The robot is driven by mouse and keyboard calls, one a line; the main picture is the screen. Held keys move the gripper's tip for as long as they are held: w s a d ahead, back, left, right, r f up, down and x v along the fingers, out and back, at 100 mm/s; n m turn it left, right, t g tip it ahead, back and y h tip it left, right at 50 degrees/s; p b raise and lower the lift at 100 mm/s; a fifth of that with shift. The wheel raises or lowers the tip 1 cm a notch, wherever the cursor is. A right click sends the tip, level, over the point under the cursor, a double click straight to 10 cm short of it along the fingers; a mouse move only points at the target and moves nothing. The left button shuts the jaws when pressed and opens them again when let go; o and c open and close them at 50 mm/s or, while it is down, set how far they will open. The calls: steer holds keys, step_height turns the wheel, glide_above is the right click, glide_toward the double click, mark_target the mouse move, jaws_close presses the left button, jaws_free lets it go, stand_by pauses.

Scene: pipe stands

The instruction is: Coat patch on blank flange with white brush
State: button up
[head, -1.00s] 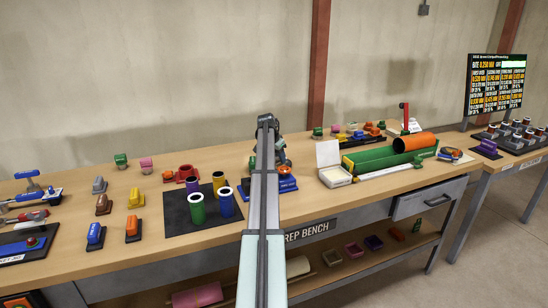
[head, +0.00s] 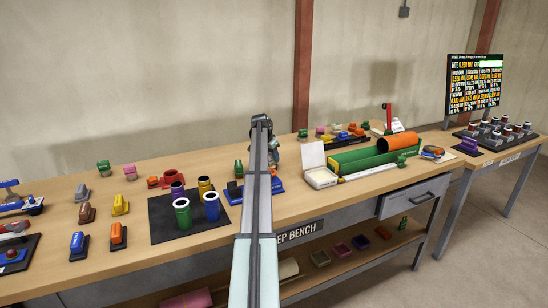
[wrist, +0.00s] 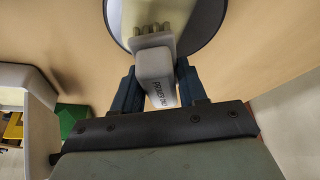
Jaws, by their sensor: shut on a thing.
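In the wrist view, my gripper (wrist: 159,82) is shut on a white brush (wrist: 156,66), a pale block with lettering that reads partly "PRIMER". Its short bristles point away from me. Beyond it is a round grey disc with a dark rim (wrist: 205,20), which looks like the blank flange; the brush overlaps its lower part. I cannot tell whether the bristles touch it, and no patch is clear on it. In the head view, my arm runs up the middle and hides the brush and most of what lies behind it.
A dark mat (head: 163,232) with several coloured cylinders lies left of my arm. A white open box (head: 320,178), green trough (head: 365,158) and orange pipe (head: 397,143) stand to the right. Small coloured blocks line the bench's left side. In the wrist view, a green block (wrist: 77,122) shows at left.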

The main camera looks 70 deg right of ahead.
steer(key=shift+w+a, duration=1.3)
steer(key=shift+a, duration=0.2)
steer(key=shift+w+a, duration=1.25)
steer(key=shift+a, duration=0.25)
steer(key=shift+w+d, duration=0.55)
steer(key=shift+w, duration=0.05)
steer(key=shift+s+d, duration=1.45)
steer(key=shift+d, duration=0.25)
steer(key=shift+s+d, duration=1.45)
steer(key=shift+d, duration=0.2)
steer(key=shift+s+d+r, duration=0.1)
steer(key=shift+s+d, duration=0.05)
steer(key=shift+r, duration=4)
